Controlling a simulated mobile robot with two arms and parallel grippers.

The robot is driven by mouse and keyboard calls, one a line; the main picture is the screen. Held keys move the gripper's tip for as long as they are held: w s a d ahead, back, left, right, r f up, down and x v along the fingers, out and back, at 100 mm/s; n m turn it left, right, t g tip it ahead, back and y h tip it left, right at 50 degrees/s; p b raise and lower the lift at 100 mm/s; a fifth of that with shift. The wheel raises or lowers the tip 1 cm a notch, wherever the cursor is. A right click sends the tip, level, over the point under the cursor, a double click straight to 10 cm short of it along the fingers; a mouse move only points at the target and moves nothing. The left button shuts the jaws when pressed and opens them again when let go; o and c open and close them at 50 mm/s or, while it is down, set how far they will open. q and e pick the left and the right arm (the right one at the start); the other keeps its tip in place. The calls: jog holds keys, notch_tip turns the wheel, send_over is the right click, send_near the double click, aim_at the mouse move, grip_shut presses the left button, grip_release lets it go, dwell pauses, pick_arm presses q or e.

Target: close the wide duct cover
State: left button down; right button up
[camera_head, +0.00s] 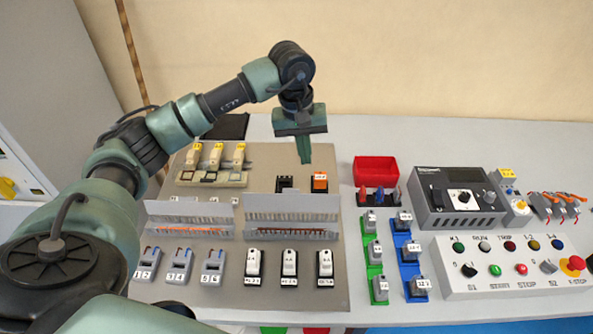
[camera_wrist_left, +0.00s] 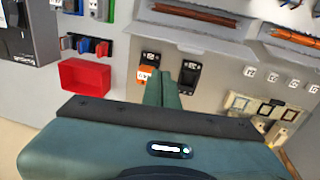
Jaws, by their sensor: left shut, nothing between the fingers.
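The right duct (camera_head: 290,232) has the taller cover (camera_head: 291,203) and looks the wider. The left duct (camera_head: 188,232) has a lower raised cover (camera_head: 188,208). In the left wrist view the wider duct's cover (camera_wrist_left: 188,38) is seen from behind, with wires (camera_wrist_left: 195,14) beyond it. My left gripper (camera_head: 305,158) points down, shut and empty, above and behind the right cover, apart from it. Its fingers show in the wrist view (camera_wrist_left: 161,88). My right gripper is out of view.
A black component (camera_head: 284,183) and an orange one (camera_head: 320,182) stand just behind the right cover. A red bin (camera_head: 375,170) is to the right. Several white switches (camera_head: 289,263) stand in front of the ducts. A control box (camera_head: 515,264) stands further right.

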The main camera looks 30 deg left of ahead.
pick_arm(q)
jog(key=a+r+y, duration=0.1)
jog(key=a+y, duration=0.1)
jog(key=a, duration=0.2)
jog(key=p, duration=0.6)
send_over(291, 200)
jog(key=w+a, duration=0.2)
notch_tip(291, 200, down, 8)
jog(key=shift+w+d+f, duration=0.1)
jog(key=shift+d+f, duration=0.05)
jog(key=shift+f, duration=0.1)
